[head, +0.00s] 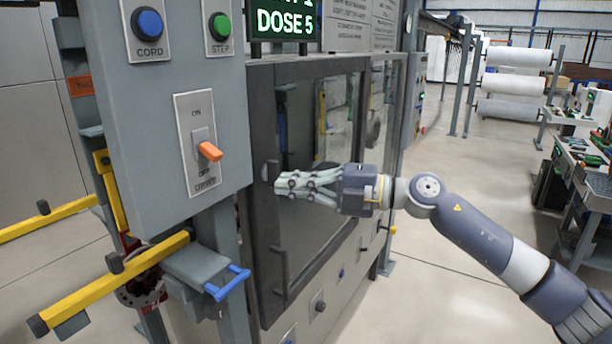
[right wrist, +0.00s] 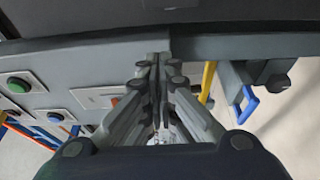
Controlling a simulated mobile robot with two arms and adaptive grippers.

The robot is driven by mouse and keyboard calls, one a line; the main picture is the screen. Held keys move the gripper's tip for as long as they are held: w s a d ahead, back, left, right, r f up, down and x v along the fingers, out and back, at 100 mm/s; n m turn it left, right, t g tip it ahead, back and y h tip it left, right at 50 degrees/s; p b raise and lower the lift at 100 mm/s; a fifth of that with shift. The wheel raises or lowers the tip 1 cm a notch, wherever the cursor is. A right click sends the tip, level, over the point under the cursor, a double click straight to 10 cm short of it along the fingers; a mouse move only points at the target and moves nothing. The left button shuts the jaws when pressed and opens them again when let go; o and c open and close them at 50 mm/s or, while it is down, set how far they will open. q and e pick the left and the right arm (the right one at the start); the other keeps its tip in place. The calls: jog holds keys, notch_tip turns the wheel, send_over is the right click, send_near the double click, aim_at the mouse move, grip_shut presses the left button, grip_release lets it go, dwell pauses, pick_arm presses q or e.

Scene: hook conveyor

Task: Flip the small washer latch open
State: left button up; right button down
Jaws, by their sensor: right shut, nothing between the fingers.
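The washer is a dark-framed cabinet with a glass door (head: 318,230), which looks closed. A small grey piece, seemingly the latch (head: 271,169), sits on the door's left frame. My right gripper (head: 281,186) is shut and empty, its fingertips at the left frame just beside that piece. Whether they touch it I cannot tell. In the right wrist view the shut fingers (right wrist: 158,62) point at the seam by the dark frame (right wrist: 90,27), and the latch is not clearly seen there. My left gripper is not in view.
A grey control panel (head: 155,105) left of the door carries a blue button (head: 147,23), a green button (head: 220,25) and an orange switch (head: 209,151). A blue handle (head: 228,284) and yellow bars (head: 115,284) stick out below. Open floor (head: 455,190) lies to the right.

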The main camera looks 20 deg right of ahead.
aim_at(277, 174)
jog(key=x, duration=0.2)
jog(key=p+x, duration=0.1)
jog(key=x, duration=0.1)
jog(key=p+x, duration=0.1)
jog(key=x, duration=0.1)
jog(key=shift+r, duration=0.25)
jog(key=d, duration=0.1)
jog(key=w+d, duration=0.1)
jog(key=d, duration=0.1)
jog(key=shift+w+f+p, duration=0.15)
jog(key=shift+w+p, duration=0.15)
jog(key=shift+w+d+f, duration=0.1)
jog(key=shift+w+d, duration=0.15)
jog(key=shift+w, duration=0.05)
jog(key=shift+s, duration=0.1)
jog(key=shift+d, duration=0.15)
